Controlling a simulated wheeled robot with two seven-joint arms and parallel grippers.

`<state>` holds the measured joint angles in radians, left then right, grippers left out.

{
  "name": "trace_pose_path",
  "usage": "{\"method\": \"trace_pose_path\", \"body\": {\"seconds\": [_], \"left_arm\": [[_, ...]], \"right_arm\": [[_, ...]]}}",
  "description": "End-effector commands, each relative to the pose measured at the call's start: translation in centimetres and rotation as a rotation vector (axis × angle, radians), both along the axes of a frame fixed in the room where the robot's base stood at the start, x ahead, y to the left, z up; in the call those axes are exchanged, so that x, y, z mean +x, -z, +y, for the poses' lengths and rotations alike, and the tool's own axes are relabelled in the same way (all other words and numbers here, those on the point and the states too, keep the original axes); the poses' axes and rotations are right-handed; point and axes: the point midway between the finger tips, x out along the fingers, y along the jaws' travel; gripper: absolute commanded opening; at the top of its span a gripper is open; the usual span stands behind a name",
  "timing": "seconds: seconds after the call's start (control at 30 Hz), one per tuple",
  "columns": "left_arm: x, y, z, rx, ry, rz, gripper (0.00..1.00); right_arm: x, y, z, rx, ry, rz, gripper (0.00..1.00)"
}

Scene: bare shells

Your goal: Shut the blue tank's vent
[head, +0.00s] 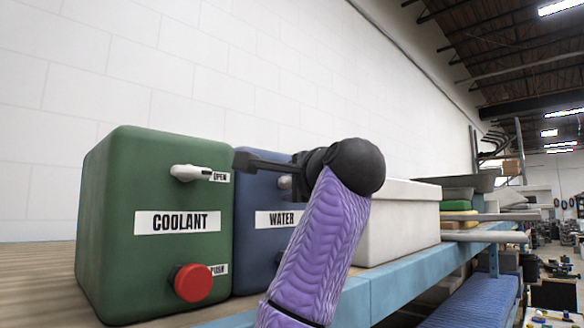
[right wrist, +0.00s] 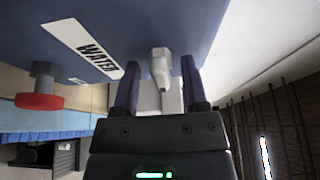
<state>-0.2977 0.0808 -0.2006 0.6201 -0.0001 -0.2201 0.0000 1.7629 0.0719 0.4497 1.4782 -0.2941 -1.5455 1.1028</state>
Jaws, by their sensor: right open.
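The blue tank (head: 262,245) stands against the right side of a green tank and bears the label WATER (head: 281,219). My right gripper (head: 262,163) is in front of its upper part and hides much of it. In the right wrist view, the blue tank (right wrist: 220,25) fills the top. Its pale vent lever (right wrist: 160,68) sticks out between the two fingers of my open right gripper (right wrist: 160,64), with a gap on each side. In the head view, only a bit of the lever (head: 284,182) shows. Its setting mark is hidden. My left gripper is out of view.
The green COOLANT tank (head: 150,265) has a white lever (head: 190,173) marked OPEN and a red PUSH button (head: 193,283). Another red button (right wrist: 40,95) shows in the wrist view. A white box (head: 400,220) stands right of the blue tank on the blue-edged shelf (head: 395,283).

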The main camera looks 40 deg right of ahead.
Motion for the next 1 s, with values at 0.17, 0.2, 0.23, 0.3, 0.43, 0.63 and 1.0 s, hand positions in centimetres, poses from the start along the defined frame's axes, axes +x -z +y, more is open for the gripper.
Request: {"method": "trace_pose_path", "body": {"seconds": [0.17,0.2,0.23,0.3,0.43,0.63,1.0], "left_arm": [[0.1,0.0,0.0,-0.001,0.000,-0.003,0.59],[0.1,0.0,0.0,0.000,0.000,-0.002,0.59],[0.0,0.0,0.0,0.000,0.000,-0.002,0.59],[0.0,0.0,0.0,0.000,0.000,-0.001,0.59],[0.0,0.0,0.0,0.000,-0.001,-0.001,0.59],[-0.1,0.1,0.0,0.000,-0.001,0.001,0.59],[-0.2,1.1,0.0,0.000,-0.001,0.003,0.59]], "right_arm": [[0.1,0.1,-0.1,0.000,0.001,-0.001,0.56],[0.1,0.1,-0.1,0.000,0.001,-0.001,0.56],[0.1,0.1,-0.1,0.000,0.001,-0.001,0.52],[0.1,0.1,0.0,0.000,0.001,0.000,0.37],[0.1,0.1,0.0,0.000,0.001,0.000,0.09],[0.1,0.1,0.0,0.000,0.001,0.001,0.00],[0.0,0.4,-0.1,-0.092,0.002,-0.008,0.00]]}}
